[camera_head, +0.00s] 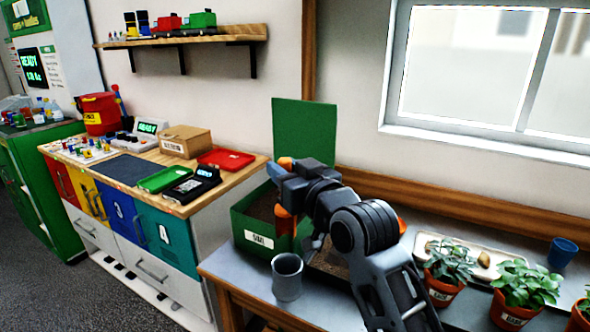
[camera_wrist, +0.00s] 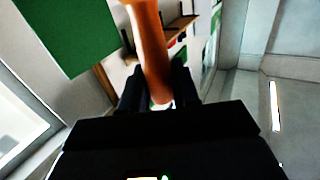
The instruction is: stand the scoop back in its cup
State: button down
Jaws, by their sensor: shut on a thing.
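My gripper (camera_head: 287,190) is shut on the orange scoop (camera_head: 284,211), high over the green soil bin. In the wrist view the scoop's orange handle (camera_wrist: 152,50) sits between the two dark fingers (camera_wrist: 157,88); its far end is out of that picture. A grey cup (camera_head: 287,277) stands upright on the grey bench in front of the bin, below and apart from the gripper. Its mouth faces up and it looks empty from here. A smaller blue cup (camera_head: 562,253) stands at the far right of the bench.
The green bin (camera_head: 250,239) has its lid (camera_head: 304,130) raised behind my gripper. Potted plants (camera_head: 449,265) and a pale tray (camera_head: 428,238) stand on the right of the bench (camera_head: 325,315). A wooden counter (camera_head: 228,180) with trays lies left. The bench around the grey cup is clear in front.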

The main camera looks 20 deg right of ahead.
jog(key=shift+f+b, duration=2.05)
jog(key=shift+f, duration=0.65)
jog(key=shift+f+b, duration=0.35)
jog(key=shift+f, duration=0.35)
jog(key=shift+f, duration=0.35)
jog(key=shift+f+b, duration=0.3)
jog(key=shift+b, duration=0.15)
jog(key=shift+f, duration=0.35)
jog(key=shift+f+b, duration=0.3)
jog(key=shift+b, duration=0.15)
